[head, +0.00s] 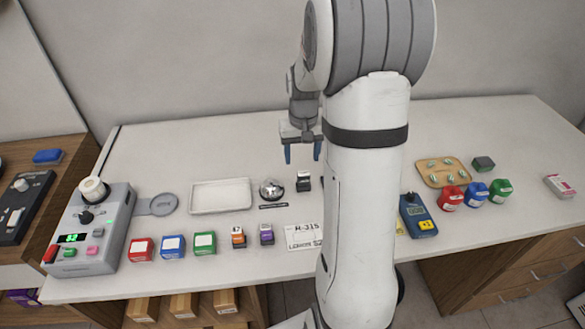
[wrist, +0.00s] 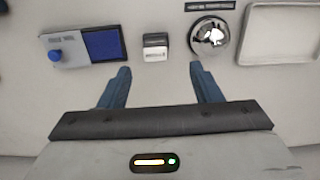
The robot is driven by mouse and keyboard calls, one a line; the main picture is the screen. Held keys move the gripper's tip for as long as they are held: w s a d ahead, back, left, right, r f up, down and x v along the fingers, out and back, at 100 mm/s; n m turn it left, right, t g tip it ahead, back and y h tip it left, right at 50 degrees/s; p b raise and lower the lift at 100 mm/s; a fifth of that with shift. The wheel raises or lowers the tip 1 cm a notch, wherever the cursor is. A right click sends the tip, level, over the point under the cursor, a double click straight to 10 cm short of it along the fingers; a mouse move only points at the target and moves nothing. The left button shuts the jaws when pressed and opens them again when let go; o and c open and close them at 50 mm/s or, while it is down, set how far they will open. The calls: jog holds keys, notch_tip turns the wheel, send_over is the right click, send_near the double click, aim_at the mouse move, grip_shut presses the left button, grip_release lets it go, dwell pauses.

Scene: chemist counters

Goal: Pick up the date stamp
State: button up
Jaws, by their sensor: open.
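The date stamp appears to be the small black and white block (head: 303,181) standing on the white counter, just right of the bell. In the wrist view it is the small black block with a pale face (wrist: 155,47), beyond the fingertips and roughly centred between them. My gripper (head: 303,152) is open and empty, its two blue fingers pointing down on the far side of the stamp. The fingers also show in the wrist view (wrist: 160,68), apart from the stamp. I cannot tell their exact height above the counter.
A chrome bell (head: 271,188) stands close beside the stamp, with a white tray (head: 220,195) further left. A blue ink pad (wrist: 103,44) lies on its other side, hidden by my arm in the head view. A lettered plate (head: 303,236) lies in front. The counter behind is clear.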

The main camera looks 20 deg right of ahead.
aim_at(304, 172)
jog(key=shift+w+d+f, duration=0.25)
jog(key=shift+d+f, duration=0.2)
jog(key=shift+f, duration=0.25)
notch_tip(304, 172, down, 7)
jog(key=shift+s+f+p, duration=0.1)
jog(key=shift+s+p, duration=0.05)
jog(key=shift+p, duration=0.6)
jog(key=c, duration=1.1)
jog(key=shift+c, duration=0.2)
notch_tip(304, 172, up, 10)
jog(key=shift+r+b, duration=0.1)
jog(key=shift+b, duration=0.5)
